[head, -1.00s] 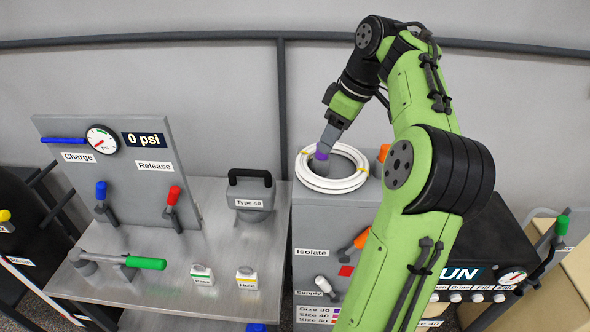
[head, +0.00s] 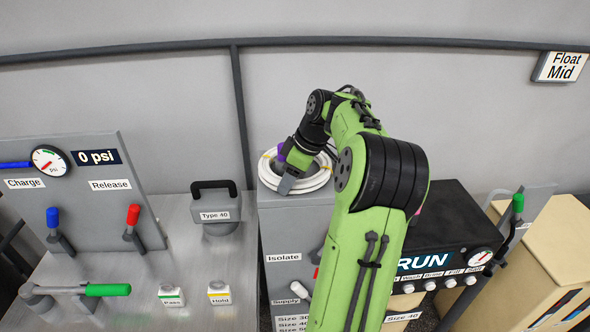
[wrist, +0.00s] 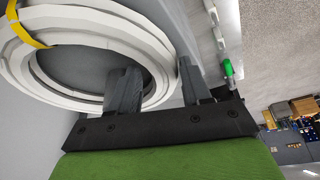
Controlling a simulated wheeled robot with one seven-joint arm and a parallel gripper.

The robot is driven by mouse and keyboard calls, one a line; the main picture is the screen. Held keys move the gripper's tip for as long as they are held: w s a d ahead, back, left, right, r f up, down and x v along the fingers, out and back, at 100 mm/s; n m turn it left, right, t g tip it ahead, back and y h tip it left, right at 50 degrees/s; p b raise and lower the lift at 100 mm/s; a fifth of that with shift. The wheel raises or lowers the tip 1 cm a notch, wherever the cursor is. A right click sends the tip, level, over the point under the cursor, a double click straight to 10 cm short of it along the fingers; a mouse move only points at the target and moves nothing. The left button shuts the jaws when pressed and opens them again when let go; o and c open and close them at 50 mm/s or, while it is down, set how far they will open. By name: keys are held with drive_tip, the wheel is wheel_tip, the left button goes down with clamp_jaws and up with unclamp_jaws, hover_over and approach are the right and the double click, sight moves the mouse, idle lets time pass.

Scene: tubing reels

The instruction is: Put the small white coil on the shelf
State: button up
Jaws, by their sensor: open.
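The small white coil (head: 325,180), bound with yellow ties, lies flat on top of the grey cabinet (head: 283,222) in the head view. My gripper (head: 287,186) points down at its near left rim and covers part of it. In the wrist view the coil (wrist: 90,8) fills the upper left. My gripper (wrist: 158,72) is open there, one finger over the coil's hole and the other outside its rim, with the coil's side between them. Whether the fingers touch the coil, I cannot tell. I cannot clearly make out the shelf.
Left of the cabinet is a metal bench with a Type 40 handled block (head: 217,208) and a gauge panel (head: 75,190). Right is a black RUN box (head: 450,235), then a cardboard box (head: 545,255). A grey wall with a dark rail (head: 450,41) stands behind.

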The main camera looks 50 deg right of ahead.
drive_tip(key=shift+w+f, duration=0.15)
drive_tip(key=shift+f, duration=0.2)
drive_tip(key=shift+r, duration=0.1)
clamp_jaws()
drive_tip(key=shift+r, duration=0.1)
